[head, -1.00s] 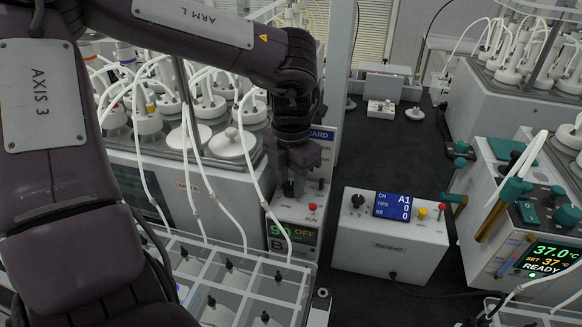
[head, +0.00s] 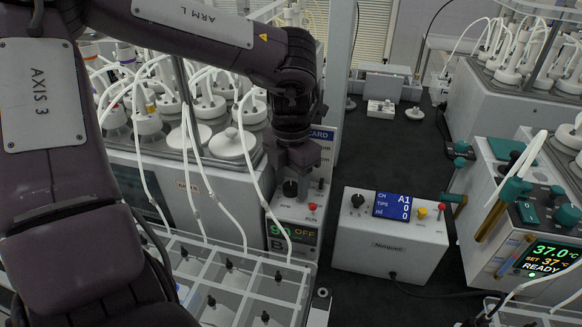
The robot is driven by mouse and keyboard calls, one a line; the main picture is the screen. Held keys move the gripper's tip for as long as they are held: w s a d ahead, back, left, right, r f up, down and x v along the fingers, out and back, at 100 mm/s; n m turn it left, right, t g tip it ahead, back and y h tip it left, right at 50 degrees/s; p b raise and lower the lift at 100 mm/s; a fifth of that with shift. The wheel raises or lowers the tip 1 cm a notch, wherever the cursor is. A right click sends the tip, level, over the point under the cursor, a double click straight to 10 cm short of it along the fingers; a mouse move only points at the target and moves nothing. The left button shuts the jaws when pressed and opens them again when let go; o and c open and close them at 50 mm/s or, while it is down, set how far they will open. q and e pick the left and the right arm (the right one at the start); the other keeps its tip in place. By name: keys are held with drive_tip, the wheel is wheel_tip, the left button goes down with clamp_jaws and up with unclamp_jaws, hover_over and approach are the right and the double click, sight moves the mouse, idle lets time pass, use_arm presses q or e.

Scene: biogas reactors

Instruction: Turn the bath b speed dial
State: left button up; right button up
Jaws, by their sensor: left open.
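The bath B control box (head: 285,211) stands at the centre, with a display (head: 290,237) reading a green number and "OFF" above a letter B. A black dial (head: 290,188) sits on its top face, left of a red button (head: 312,206). My left gripper (head: 291,175) points down right over the dial. It is open, with its fingers at or just above the dial; whether they touch it I cannot tell. My right gripper is not in view.
A white box with a blue screen (head: 392,206) and its own black knob stands to the right. A divided clear rack (head: 235,275) lies in front. A heated unit (head: 545,255) reading 37.0 stands at far right.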

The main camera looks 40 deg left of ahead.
sight(291, 186)
use_arm(q)
wheel_tip(291, 186, up, 8)
drive_tip(key=shift+f+b, duration=0.1)
drive_tip(key=shift+b, duration=0.25)
drive_tip(key=shift+s+f, duration=0.1)
idle(0.5)
